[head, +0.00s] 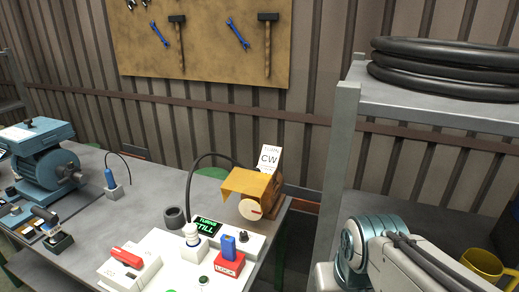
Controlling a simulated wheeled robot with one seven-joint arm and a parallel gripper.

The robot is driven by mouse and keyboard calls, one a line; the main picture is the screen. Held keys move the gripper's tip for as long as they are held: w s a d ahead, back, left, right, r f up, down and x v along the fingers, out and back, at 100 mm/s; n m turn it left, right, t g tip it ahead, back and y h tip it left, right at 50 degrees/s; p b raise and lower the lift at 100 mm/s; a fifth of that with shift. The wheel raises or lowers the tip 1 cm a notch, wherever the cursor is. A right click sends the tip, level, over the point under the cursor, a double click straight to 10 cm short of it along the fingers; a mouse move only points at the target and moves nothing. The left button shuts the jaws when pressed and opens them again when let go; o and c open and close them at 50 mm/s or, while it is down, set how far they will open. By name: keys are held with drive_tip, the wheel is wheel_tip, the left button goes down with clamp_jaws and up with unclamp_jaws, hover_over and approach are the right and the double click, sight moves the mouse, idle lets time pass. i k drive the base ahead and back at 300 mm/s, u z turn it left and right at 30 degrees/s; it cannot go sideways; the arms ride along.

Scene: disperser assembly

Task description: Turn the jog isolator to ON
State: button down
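A white box with a red lever handle (126,258) sits at the front of the grey bench and may be the jog isolator; no ON or OFF mark is readable. The lever lies along the top of its box, beside a dark slot. To its right, a white panel carries a small black knob (244,237), a red block marked LOCK (229,266) with a blue piece in it, and a display (207,226) reading STILL. My arm shows at the lower right, well apart from these. My gripper is not in view.
An orange-covered machine (250,190) with a CW card (268,160) stands behind the panel. A blue motor (45,160) is at the left. A grey shelf post (341,160) and shelf with black hoses (440,65) stand right. A yellow mug (484,266) is lower right.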

sight(128, 258)
drive_tip(key=u, duration=1.55)
